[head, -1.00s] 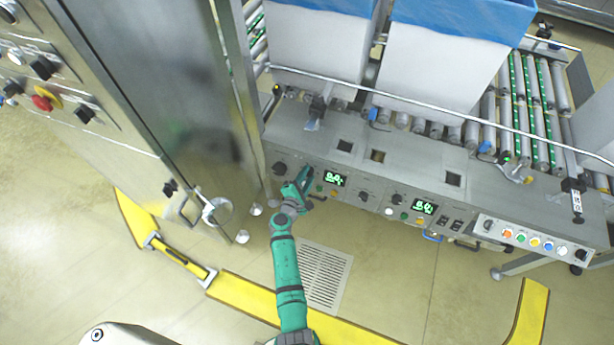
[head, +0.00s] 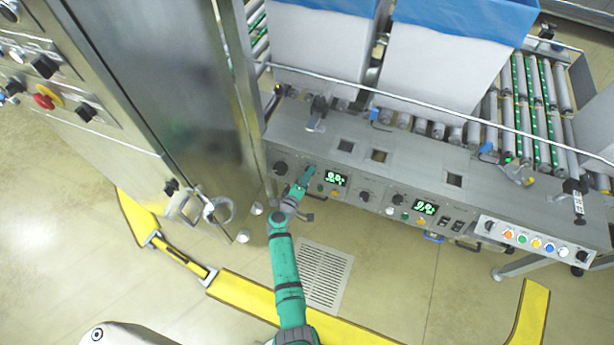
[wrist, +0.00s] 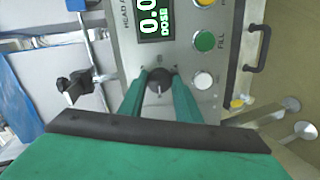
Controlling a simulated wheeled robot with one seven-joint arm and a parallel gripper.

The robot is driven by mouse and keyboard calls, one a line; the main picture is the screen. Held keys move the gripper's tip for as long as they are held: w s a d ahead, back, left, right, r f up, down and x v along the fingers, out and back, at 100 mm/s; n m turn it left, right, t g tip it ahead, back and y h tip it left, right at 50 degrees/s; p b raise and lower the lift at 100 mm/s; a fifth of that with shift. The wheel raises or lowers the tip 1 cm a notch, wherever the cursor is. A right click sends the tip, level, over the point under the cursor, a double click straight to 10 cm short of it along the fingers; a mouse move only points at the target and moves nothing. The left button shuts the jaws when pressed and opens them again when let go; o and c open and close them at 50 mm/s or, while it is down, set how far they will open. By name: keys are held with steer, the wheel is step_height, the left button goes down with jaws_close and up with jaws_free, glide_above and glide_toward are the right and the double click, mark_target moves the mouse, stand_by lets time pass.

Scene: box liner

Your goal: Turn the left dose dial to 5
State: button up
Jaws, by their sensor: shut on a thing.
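The left dose dial (wrist: 159,86) is a small black knob on the grey panel, between my gripper's green fingers in the wrist view. My gripper (wrist: 160,77) is shut on it, one finger on each side. In the head view my gripper (head: 308,173) is at the panel's left part, just left of the left green display (head: 336,179), and hides the dial. The display also shows in the wrist view (wrist: 154,22), reading 0.0 with DOSE under it, partly cut off. The dial's pointer and scale cannot be made out.
A green FILL button (wrist: 205,41) and a white button (wrist: 203,81) sit close to the dial. Another black knob (head: 280,168) is left of my gripper. A steel cabinet (head: 170,90) stands at the left.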

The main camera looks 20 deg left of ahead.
steer(key=shift+s+a+f, duration=0.1)
steer(key=shift+s+a, duration=0.15)
steer(key=shift+a, duration=0.05)
steer(key=o, duration=1.1)
steer(key=shift+c, duration=0.2)
steer(key=shift+w+d, duration=0.15)
steer(key=d+v, duration=0.1)
steer(key=v, duration=1)
steer(key=shift+a, duration=0.5)
